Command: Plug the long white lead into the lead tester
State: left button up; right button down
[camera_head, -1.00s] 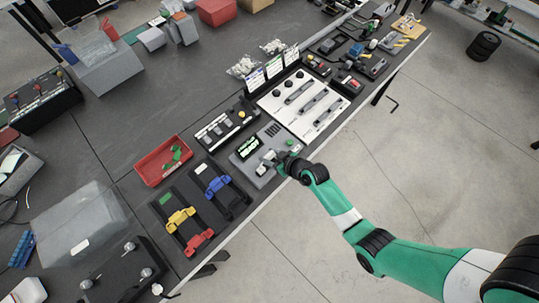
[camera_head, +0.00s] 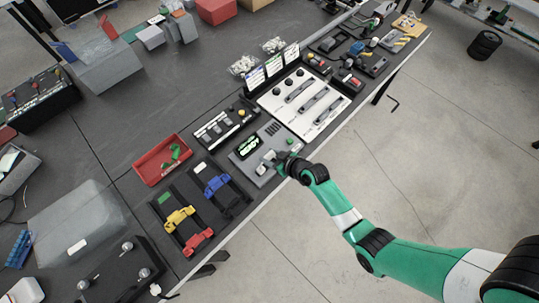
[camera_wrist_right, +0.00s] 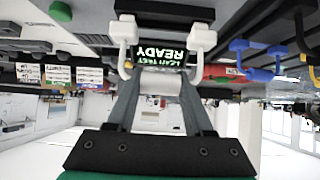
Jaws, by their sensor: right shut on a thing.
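The lead tester (camera_head: 246,166) is a grey box near the table's front edge. Its black screen (camera_head: 250,146) has green lettering, which reads "LEAD TEST READY" upside down in the wrist view (camera_wrist_right: 162,54). The long white lead (camera_head: 268,159) is at the tester's front part. In the right wrist view its two white plugs (camera_wrist_right: 123,29) and (camera_wrist_right: 201,39) stand apart, with its middle between my fingers. My right gripper (camera_head: 282,160) is shut on that middle part. Whether the plugs sit in sockets is unclear. My left gripper is not in view.
A blue lead (camera_head: 216,184) and yellow and red leads (camera_head: 180,217) lie on dark racks to the left. A red bin (camera_head: 163,160) stands behind them. A white panel with handles (camera_head: 303,103) and a switch box (camera_head: 225,122) stand close to the tester.

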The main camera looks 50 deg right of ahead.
jog(key=shift+f, duration=0.3)
jog(key=shift+f+b, duration=0.3)
jog(key=shift+b, duration=0.2)
jog(key=shift+f, duration=0.25)
jog(key=shift+c, duration=1)
grip_release()
jog(key=shift+r, duration=0.1)
jog(key=p+v, duration=0.3)
jog(key=v, duration=0.8)
jog(key=shift+s+r, duration=0.2)
jog(key=shift+s, duration=0.05)
